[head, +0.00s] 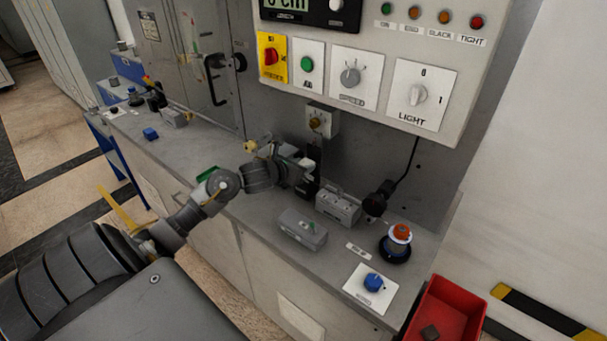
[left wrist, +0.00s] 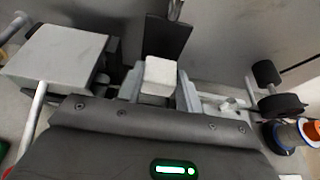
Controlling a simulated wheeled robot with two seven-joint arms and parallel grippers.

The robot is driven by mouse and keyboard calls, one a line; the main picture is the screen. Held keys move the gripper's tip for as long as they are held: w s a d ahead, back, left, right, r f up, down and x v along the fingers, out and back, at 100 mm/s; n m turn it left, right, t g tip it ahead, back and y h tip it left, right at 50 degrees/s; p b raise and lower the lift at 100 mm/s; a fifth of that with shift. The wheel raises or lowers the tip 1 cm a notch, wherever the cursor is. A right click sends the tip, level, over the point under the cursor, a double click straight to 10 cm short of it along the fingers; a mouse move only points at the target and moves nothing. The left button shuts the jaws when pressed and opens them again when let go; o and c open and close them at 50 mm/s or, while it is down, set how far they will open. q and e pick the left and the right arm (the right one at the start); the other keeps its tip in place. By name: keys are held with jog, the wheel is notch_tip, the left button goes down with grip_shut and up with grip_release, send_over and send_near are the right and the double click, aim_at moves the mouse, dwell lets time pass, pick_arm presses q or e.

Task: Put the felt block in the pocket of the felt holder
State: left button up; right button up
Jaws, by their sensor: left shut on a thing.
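My left gripper (head: 304,172) reaches over the bench top, close to the back panel. It is shut on the pale felt block (head: 307,163). In the left wrist view the felt block (left wrist: 158,77) shows as a whitish block between the two grey fingers (left wrist: 158,88). A dark upright plate (left wrist: 168,38), which looks like part of the felt holder, stands just behind the block; it also shows in the head view (head: 314,150). The pocket opening is not clear, and I cannot tell whether the block touches the holder. My right gripper is out of view.
Grey boxes (head: 303,228) (head: 338,208) sit on the bench right of my gripper. Beyond them are a spool with an orange top (head: 398,240) and a blue knob (head: 373,281). A red bin (head: 462,312) stands at the lower right. A control panel (head: 380,45) hangs above.

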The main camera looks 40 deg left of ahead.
pick_arm(q)
jog(key=shift+w+f, duration=0.15)
jog(key=shift+f, duration=0.05)
notch_tip(320, 180, down, 3)
jog(key=shift+w+r+p, duration=0.1)
jog(key=shift+w+p, duration=0.05)
jog(key=shift+p, duration=0.5)
jog(key=shift+f, duration=0.25)
jog(key=shift+f, duration=0.1)
jog(key=shift+f+b, duration=0.1)
jog(key=shift+b, duration=0.2)
jog(key=o, duration=0.9)
